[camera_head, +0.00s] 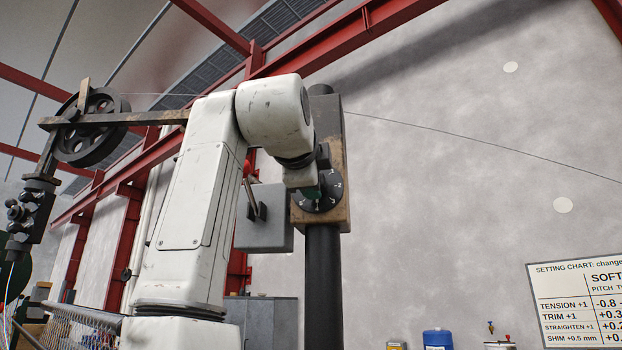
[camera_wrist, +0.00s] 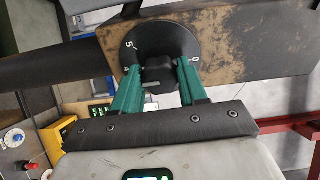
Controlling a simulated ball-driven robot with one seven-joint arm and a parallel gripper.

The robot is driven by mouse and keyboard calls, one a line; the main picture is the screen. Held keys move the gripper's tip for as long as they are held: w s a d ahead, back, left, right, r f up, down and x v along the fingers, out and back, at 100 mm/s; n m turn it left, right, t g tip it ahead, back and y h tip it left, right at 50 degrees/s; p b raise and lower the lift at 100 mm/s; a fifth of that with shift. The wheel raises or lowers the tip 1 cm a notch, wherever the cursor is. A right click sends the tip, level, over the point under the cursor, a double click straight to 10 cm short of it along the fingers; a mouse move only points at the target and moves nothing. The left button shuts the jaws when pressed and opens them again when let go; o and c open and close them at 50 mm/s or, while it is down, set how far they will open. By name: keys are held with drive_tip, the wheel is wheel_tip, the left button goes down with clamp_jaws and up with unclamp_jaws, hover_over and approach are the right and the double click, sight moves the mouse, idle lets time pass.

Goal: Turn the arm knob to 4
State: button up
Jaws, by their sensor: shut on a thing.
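The arm knob is a black dial with white digits (camera_head: 325,204) on the front of a worn brown block (camera_head: 331,135) on a dark post. In the wrist view its dial plate (camera_wrist: 165,33) shows a 5 at the upper left and smaller marks at the left and right. The knob's dark raised grip (camera_wrist: 157,77) stands between the green fingers of my gripper (camera_wrist: 159,66). My gripper is shut on this grip. In the head view my gripper (camera_head: 311,190) covers part of the dial. I cannot tell which digit the knob is set to.
A grey box with a red-tipped lever (camera_head: 263,232) sits just left of the post. A setting chart (camera_head: 580,300) stands at the lower right. A black pulley wheel (camera_head: 88,145) hangs on a bar at the left, and a thin wire crosses behind my arm.

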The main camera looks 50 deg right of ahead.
drive_tip(key=shift+f, duration=0.1)
idle(0.4)
drive_tip(key=o, duration=1)
drive_tip(key=shift+o, duration=0.2)
drive_tip(key=shift+s+a, duration=0.1)
drive_tip(key=b+v, duration=0.3)
drive_tip(key=v, duration=0.7)
drive_tip(key=shift+a, duration=0.3)
drive_tip(key=shift+s, duration=0.1)
